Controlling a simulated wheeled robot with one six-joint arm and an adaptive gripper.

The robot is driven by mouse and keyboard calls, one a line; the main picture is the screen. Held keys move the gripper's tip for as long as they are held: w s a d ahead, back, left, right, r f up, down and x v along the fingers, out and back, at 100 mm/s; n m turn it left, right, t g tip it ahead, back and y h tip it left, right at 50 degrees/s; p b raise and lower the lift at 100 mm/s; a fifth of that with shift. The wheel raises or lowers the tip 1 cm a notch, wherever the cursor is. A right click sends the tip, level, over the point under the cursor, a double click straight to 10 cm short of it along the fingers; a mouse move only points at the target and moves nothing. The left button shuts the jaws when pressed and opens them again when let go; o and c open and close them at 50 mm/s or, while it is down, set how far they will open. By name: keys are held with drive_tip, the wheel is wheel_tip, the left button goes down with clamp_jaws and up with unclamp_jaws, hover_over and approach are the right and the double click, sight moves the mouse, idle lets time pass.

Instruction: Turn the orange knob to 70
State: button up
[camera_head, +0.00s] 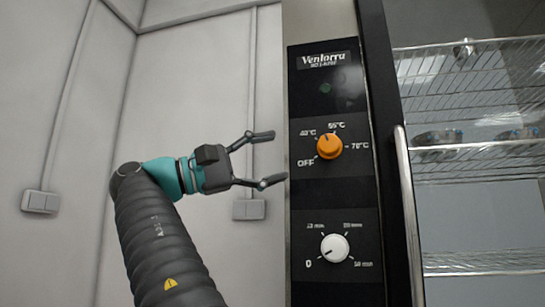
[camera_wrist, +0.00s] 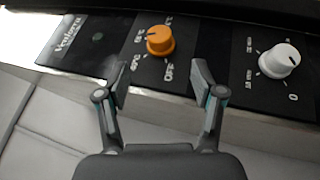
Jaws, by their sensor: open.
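The orange knob (camera_head: 329,147) sits on the black control panel, with OFF, 40, 55 and 70 °C marked around it. Its dark mark points roughly up, near 55; the exact angle is hard to tell. The 70 label (camera_head: 359,146) is to its right. My gripper (camera_head: 268,158) is open and empty, left of the knob and apart from it. In the wrist view the orange knob (camera_wrist: 160,41) lies ahead of and between the spread fingertips (camera_wrist: 160,82), not touched by them.
A white timer knob (camera_head: 334,248) sits below on the same panel. A tall metal door handle (camera_head: 408,210) runs right of the panel. Wire racks (camera_head: 470,180) with items are farther right. Wall switches (camera_head: 39,201) are on the left wall.

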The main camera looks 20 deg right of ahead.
drive_tip(key=s+d+n+h+b, duration=0.1)
drive_tip(key=s+d+b, duration=0.35)
drive_tip(key=s, duration=0.35)
drive_tip(key=s+d+f+h+b, duration=0.1)
drive_tip(key=s+d+b, duration=0.35)
drive_tip(key=s, duration=0.35)
drive_tip(key=s+d+n+h+b, duration=0.1)
drive_tip(key=s+d+b, duration=0.35)
drive_tip(key=s, duration=0.25)
drive_tip(key=n+t+y, duration=0.9)
drive_tip(key=n+t, duration=1.6)
drive_tip(key=n, duration=0.3)
approach(329, 149)
drive_tip(key=p+x, duration=0.3)
drive_tip(key=x, duration=0.7)
drive_tip(key=c, duration=1)
